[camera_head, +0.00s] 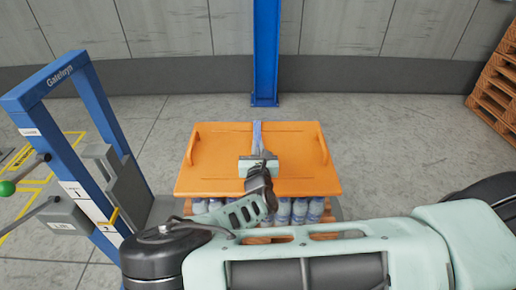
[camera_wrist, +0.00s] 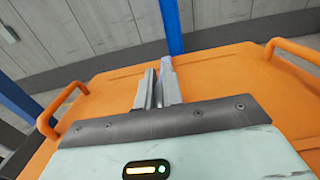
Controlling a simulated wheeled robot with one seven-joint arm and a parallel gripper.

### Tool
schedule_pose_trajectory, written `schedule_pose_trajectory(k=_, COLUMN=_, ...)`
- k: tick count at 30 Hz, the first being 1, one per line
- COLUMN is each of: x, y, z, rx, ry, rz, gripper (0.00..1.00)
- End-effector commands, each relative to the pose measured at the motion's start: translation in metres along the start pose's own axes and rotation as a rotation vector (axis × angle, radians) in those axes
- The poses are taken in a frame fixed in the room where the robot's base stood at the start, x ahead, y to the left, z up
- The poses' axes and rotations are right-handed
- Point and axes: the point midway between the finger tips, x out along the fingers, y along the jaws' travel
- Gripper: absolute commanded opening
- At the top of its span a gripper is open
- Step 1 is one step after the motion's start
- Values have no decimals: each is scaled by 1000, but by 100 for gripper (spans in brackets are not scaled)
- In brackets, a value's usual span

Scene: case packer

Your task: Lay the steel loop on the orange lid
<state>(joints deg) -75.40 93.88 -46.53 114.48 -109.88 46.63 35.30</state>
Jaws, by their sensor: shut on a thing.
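The orange lid (camera_head: 217,165) lies flat over a stack of bottles. It also fills much of the wrist view (camera_wrist: 245,80) and has a raised handle on each of two opposite sides. My gripper (camera_head: 258,143) is above the middle of the lid, pointing toward its far edge. In the wrist view my gripper (camera_wrist: 158,88) has its two grey fingers close together, shut on the steel loop. Only a small pale grey piece of the loop (camera_wrist: 166,63) shows past the fingertips; the rest is hidden. I cannot tell whether it touches the lid.
Clear bottles (camera_head: 284,212) show under the lid's near edge. A blue frame (camera_head: 92,100) with levers and a grey box stands close on the left. A blue post (camera_head: 265,55) rises behind the lid by the wall. Wooden pallets (camera_head: 497,85) stand at the far right. Floor right of the lid is clear.

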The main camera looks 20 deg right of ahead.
Motion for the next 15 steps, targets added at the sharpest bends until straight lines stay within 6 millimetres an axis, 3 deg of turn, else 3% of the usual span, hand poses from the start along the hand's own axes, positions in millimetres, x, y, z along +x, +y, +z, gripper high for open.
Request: schedule_pose_trajectory(k=15, x=0, y=0, z=-14, rx=2, ry=-1, rz=0, gripper=0)
